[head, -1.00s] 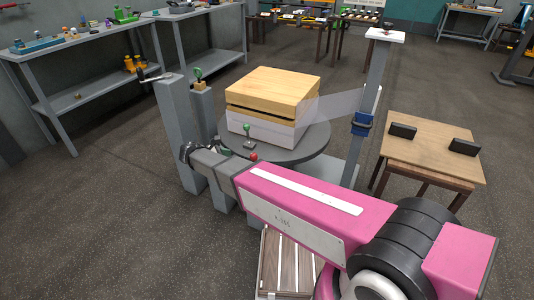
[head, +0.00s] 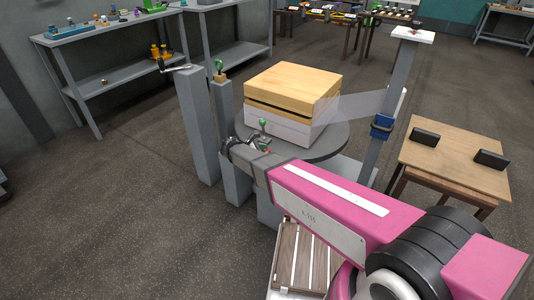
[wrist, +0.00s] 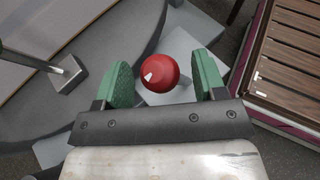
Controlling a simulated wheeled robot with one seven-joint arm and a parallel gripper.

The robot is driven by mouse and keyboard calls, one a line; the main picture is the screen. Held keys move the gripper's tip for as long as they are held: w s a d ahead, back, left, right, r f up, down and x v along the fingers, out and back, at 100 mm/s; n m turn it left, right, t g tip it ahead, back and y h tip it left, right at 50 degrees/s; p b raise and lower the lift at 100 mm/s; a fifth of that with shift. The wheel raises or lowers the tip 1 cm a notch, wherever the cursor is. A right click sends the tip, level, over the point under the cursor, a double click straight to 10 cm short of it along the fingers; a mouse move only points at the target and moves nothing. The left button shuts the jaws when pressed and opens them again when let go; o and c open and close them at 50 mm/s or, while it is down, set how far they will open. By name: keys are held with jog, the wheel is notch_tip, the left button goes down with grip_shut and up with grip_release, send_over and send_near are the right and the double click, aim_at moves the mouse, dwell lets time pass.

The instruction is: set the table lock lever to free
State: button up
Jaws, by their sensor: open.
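A red ball knob (wrist: 160,72), taken to be the table lock lever's, shows in the wrist view between the two green finger pads of my gripper (wrist: 164,74). A gap shows on each side of it, so the jaws are open and not gripping it. In the head view a small bit of the red knob (head: 267,151) shows at the near edge of the round grey table (head: 330,146), just beyond my arm. My gripper's fingers are mostly hidden there by my wrist. The lever's shaft and its position marking cannot be made out.
A wooden-topped box (head: 292,90) stands on the round table, with a green-knobbed handle (head: 263,124) beside it. Grey posts (head: 199,125) stand close left of my wrist. A post with a blue clamp (head: 382,126) and a wooden table (head: 455,165) are to the right.

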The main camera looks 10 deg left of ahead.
jog(key=shift+w+d+f, duration=0.2)
jog(key=shift+w+d, duration=0.05)
jog(key=shift+d, duration=0.15)
grip_shut()
jog(key=shift+s+d+r+m+y, duration=0.15)
jog(key=shift+s+d+m+y, duration=0.1)
jog(key=shift+d, duration=0.15)
jog(key=shift+s+d+r+m+y, duration=0.15)
jog(key=shift+s+d+y, duration=0.1)
jog(key=shift+d, duration=0.15)
jog(key=s+d+m+t+y, duration=0.1)
jog(key=s+d+m+y, duration=0.2)
jog(key=d+y, duration=0.2)
jog(key=shift+d+f, duration=0.35)
jog(key=shift+d, duration=0.95)
grip_release()
